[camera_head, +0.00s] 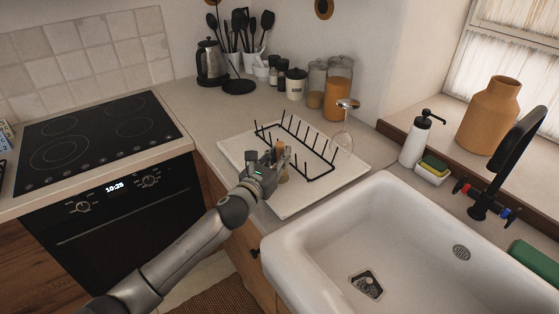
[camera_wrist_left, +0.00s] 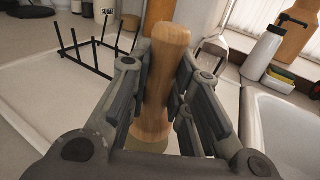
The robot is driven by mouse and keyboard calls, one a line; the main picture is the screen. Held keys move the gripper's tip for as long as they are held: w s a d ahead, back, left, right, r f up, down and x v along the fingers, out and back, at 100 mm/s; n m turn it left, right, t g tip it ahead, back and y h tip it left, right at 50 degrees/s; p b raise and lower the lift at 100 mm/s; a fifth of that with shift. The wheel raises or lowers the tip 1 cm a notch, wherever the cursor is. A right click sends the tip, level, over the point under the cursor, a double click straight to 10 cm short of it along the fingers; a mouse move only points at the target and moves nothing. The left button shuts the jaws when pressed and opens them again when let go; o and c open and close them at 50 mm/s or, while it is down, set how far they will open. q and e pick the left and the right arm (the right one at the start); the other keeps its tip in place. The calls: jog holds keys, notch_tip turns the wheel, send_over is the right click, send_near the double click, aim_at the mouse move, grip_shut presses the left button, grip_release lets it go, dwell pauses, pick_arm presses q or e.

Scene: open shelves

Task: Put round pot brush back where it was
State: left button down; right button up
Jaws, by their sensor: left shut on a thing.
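My left gripper (camera_head: 277,163) is over the front part of the white drying tray (camera_head: 232,148). It is shut on the round pot brush (camera_head: 284,176), whose turned wooden handle stands roughly upright. In the left wrist view the wooden handle (camera_wrist_left: 157,95) fills the space between the fingers of the gripper (camera_wrist_left: 160,100). The lower end of the brush is mostly hidden by the gripper, and I cannot tell whether it touches the tray. My right gripper is not in view.
A black dish rack (camera_head: 318,163) and an upturned wine glass (camera_head: 343,135) stand on the tray. The white sink (camera_head: 400,230) is to the right, with a soap bottle (camera_head: 414,140) and sponges (camera_head: 434,165) on the ledge behind. Jars (camera_head: 338,90) stand behind the tray.

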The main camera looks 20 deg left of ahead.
pick_arm(q)
jog(key=shift+f, duration=0.6)
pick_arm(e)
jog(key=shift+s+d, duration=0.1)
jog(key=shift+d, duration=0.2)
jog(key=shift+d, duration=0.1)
pick_arm(q)
jog(key=shift+f, duration=0.2)
jog(key=c, duration=1.3)
grip_release()
jog(key=shift+c, duration=0.2)
jog(key=shift+r, duration=0.1)
